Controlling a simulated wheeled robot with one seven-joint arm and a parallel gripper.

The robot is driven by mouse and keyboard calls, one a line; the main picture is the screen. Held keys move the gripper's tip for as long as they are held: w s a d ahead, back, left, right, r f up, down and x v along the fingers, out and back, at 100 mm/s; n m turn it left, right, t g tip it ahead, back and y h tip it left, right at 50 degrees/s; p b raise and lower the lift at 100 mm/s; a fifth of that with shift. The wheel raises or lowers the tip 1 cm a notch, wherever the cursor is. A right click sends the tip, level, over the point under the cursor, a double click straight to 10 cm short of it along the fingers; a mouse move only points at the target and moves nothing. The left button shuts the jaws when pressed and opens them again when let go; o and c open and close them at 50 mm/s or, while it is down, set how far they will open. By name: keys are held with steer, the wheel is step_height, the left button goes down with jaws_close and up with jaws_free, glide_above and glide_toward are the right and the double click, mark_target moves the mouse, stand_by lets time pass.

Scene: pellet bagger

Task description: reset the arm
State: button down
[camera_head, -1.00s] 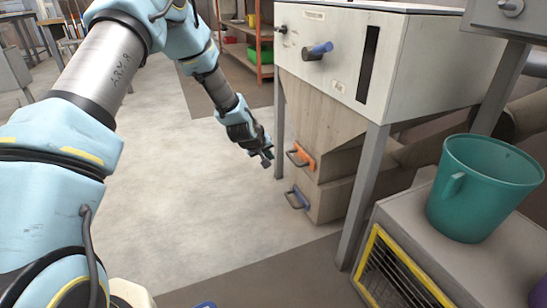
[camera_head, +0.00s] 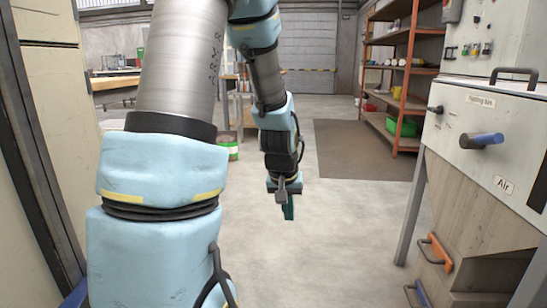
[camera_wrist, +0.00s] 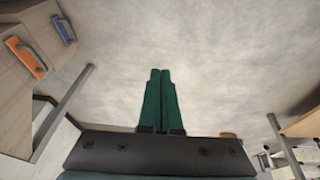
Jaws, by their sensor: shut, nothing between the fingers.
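My gripper (camera_head: 288,207) hangs at the end of my arm in the middle of the head view, over bare floor. Its two green fingers lie side by side, and they also show together in the wrist view (camera_wrist: 161,78). It is shut, with nothing between the fingers. It is apart from everything around it. The arm is bent, with its forearm hanging down and away from my body.
The pellet bagger cabinet (camera_head: 478,125) stands at right, with a blue handle (camera_head: 482,141) and an orange handle (camera_head: 436,252). Orange shelving (camera_head: 405,80) stands behind it. A tall beige cabinet (camera_head: 60,110) is close at left. The concrete floor (camera_head: 340,240) between is clear.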

steer(key=s+a+r+n+g+y+p, duration=0.15)
steer(key=s+a+r, duration=0.35)
steer(key=s+a, duration=0.6)
step_height(320, 180, up, 33)
steer(key=p, duration=3.3)
steer(key=shift+w+d+r+p, duration=0.15)
steer(key=shift+w+p, duration=0.15)
steer(key=shift+w, duration=0.1)
steer(key=shift+m, duration=0.25)
